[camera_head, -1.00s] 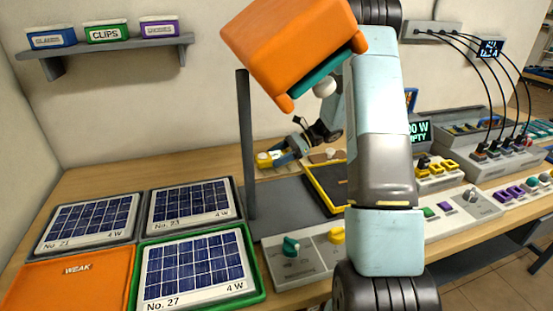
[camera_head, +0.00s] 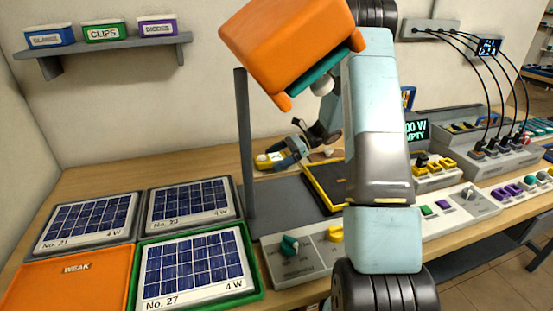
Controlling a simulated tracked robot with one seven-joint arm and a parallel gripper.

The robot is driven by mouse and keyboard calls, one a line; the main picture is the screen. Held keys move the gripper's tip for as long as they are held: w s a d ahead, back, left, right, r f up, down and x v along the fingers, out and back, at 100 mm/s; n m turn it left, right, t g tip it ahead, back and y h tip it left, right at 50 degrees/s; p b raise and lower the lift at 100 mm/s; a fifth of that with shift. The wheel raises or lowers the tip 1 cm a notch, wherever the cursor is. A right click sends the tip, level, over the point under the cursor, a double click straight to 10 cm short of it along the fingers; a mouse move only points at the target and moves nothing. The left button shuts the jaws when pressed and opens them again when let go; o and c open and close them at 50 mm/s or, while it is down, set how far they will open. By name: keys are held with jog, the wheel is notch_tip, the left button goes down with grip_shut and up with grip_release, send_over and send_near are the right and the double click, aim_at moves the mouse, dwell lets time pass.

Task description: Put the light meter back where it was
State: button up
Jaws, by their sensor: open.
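A small yellow device with a pale round top, which looks like the light meter (camera_head: 265,161), lies at the back of the bench, just right of the dark upright post. My gripper (camera_head: 280,157) is at its right end, reaching in from behind my arm. The jaws are open. The fingers overlap the meter in this view, and I cannot tell whether they touch it. My arm hides part of the bench to the right.
A dark post (camera_head: 244,150) rises close left of the meter. A yellow-edged dark tray (camera_head: 316,189) lies right of it. Solar panels (camera_head: 190,205), an orange weak tray (camera_head: 60,288) and a knob console (camera_head: 300,262) are in front. A shelf (camera_head: 110,45) hangs above.

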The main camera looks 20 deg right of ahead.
jog(key=v, duration=1.2)
jog(key=shift+f, duration=0.1)
